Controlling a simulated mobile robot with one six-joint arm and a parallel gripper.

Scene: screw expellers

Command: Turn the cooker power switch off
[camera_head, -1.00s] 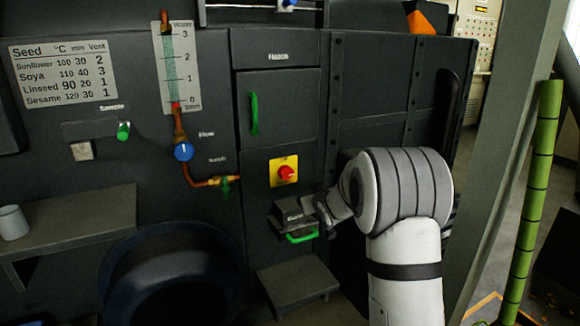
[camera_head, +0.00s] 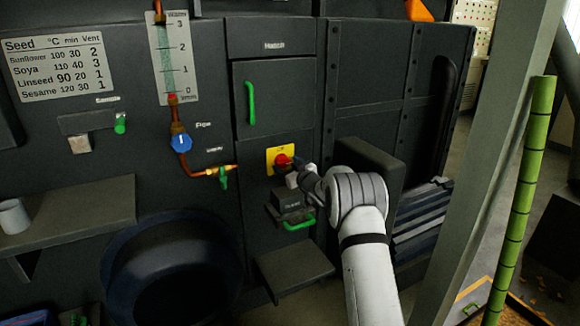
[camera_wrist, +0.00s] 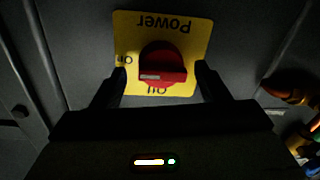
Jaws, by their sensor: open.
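The cooker power switch is a red rotary knob (camera_wrist: 162,66) on a yellow plate (camera_wrist: 194,27) marked Power, On and Off. In the wrist view the plate appears upside down. The knob's bar lies across the picture, and its white mark is on the left, toward On. My gripper (camera_wrist: 158,76) is open, with one finger on each side of the knob. I cannot tell whether either finger touches it. In the head view the red knob (camera_head: 284,159) shows just beyond my gripper (camera_head: 294,172), whose fingers are mostly hidden by the wrist.
A box with a green handle (camera_head: 299,223) juts out just below the switch, with a dark shelf (camera_head: 294,267) under it. A copper pipe with a green valve (camera_head: 223,176) is to the left. A hatch with a green handle (camera_head: 251,103) is above.

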